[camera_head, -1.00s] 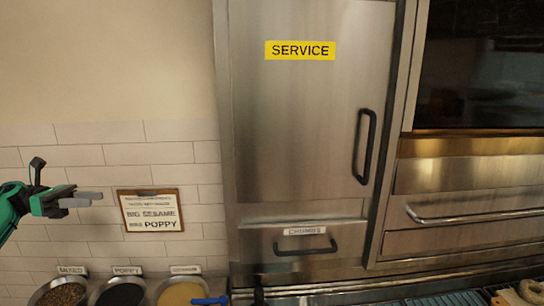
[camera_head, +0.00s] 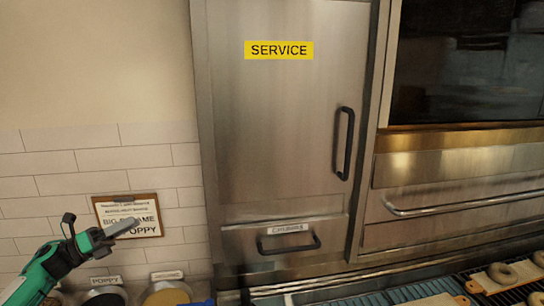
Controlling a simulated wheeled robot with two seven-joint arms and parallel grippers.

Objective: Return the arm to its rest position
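My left arm (camera_head: 45,272), green and black, comes in from the lower left. Its gripper (camera_head: 122,228) points up and to the right, its grey finger covering part of the order sign (camera_head: 129,207) on the tiled wall. No object shows in it. The fingers overlap in this view, so I cannot tell whether they are open or shut. My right gripper is out of view.
A steel SERVICE door (camera_head: 279,120) and a drawer (camera_head: 287,236) fill the middle. Bins of toppings (camera_head: 166,296) line the bottom left. Bagels (camera_head: 502,273) lie on boards at the lower right. An oven-like unit (camera_head: 465,70) stands at right.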

